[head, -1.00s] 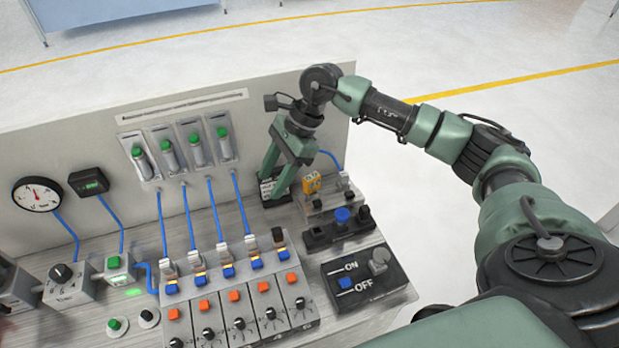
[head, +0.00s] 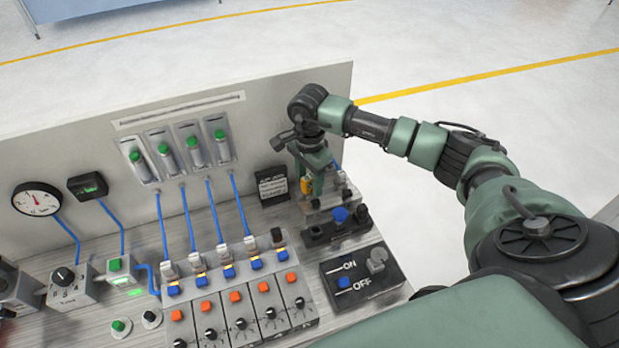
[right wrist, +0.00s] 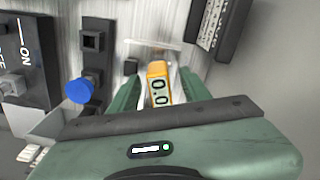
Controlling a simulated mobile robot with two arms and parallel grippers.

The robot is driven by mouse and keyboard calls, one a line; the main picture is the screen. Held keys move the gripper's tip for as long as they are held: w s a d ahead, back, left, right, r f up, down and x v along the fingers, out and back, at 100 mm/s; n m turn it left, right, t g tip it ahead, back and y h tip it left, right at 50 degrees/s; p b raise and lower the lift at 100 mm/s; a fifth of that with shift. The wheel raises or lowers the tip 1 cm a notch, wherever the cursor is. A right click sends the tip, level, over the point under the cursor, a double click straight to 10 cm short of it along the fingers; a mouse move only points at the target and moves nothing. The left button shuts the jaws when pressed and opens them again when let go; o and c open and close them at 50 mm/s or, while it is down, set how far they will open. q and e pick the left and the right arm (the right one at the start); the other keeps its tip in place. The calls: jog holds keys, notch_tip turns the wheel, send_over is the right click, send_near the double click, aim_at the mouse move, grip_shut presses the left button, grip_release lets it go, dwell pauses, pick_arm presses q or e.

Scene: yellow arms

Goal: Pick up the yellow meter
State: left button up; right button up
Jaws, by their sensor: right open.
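The yellow meter (right wrist: 158,84) shows between the two fingers of my right gripper (right wrist: 158,90) in the right wrist view, with its small display reading digits. My right gripper is open, with one finger on each side of the meter; I cannot tell whether either finger touches it. In the head view my right gripper (head: 315,190) points down at the back right of the bench, and the yellow meter (head: 306,185) is mostly hidden behind its fingers. My left gripper is not in view.
A black label block (head: 272,186) stands just left of the gripper. A blue-knobbed black box (head: 338,226) and an ON/OFF box (head: 360,277) lie in front of it. The upright back panel (head: 290,100) rises behind. Several switch modules fill the bench's middle.

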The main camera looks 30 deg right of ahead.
aim_at(310, 176)
jog(key=shift+f, duration=0.1)
grip_shut()
jog(key=shift+w+r, duration=0.1)
jog(key=shift+r, duration=0.5)
notch_tip(310, 176, up, 19)
jog(key=b, duration=0.4)
